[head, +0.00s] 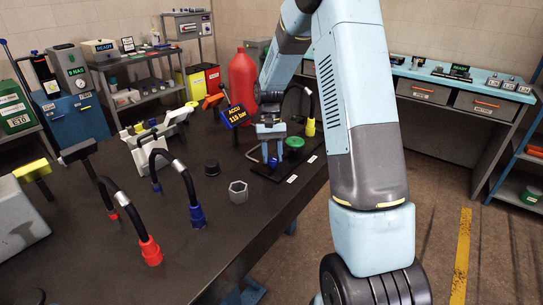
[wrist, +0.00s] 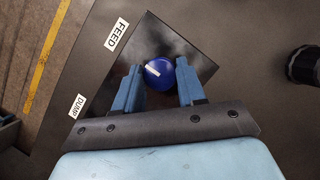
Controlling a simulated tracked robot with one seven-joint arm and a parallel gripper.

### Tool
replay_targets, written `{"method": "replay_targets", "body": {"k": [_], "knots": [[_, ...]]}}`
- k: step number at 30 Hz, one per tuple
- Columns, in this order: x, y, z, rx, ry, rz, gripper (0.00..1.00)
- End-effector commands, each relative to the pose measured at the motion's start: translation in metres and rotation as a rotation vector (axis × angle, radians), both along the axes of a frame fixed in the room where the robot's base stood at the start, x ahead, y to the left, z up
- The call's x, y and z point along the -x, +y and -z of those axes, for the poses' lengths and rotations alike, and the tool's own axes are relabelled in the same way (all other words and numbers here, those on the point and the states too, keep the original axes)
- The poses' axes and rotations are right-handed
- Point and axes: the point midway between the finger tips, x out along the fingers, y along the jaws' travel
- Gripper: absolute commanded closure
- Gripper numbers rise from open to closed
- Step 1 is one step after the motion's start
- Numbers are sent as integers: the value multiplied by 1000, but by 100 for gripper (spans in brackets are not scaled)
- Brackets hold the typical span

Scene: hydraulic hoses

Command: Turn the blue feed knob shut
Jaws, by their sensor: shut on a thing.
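The blue feed knob (wrist: 159,73) sits on a black plate beside the white FEED label (wrist: 117,33). A short pale mark shows on its top. In the wrist view my gripper (wrist: 157,82) has one blue finger on each side of the knob and is shut on it. In the head view my gripper (head: 271,151) points down over the plate at the table's right edge.
A green knob (head: 294,143) stands close by on the same plate; a DUMP label (wrist: 77,106) shows in the wrist view. A gauge reading ACCU 115 bar (head: 236,111) and a red bottle (head: 242,74) stand behind. Hoses with blue (head: 197,216) and red (head: 151,251) ends stand left.

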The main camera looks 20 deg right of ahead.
Motion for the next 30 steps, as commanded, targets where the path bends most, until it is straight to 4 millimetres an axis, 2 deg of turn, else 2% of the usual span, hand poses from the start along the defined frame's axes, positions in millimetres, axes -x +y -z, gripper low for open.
{"method": "replay_targets", "body": {"k": [5, 6, 13, 23, 26, 30], "knots": [[1, -1, 1, 1, 2, 1, 91], [1, -1, 1, 1, 2, 1, 58], [0, 0, 0, 0, 1, 1, 36], [-1, 0, -3, 1, -1, 1, 34], [-5, -1, -11, 1, -3, 1, 34], [-14, -2, -32, 0, -3, 0, 34]]}}
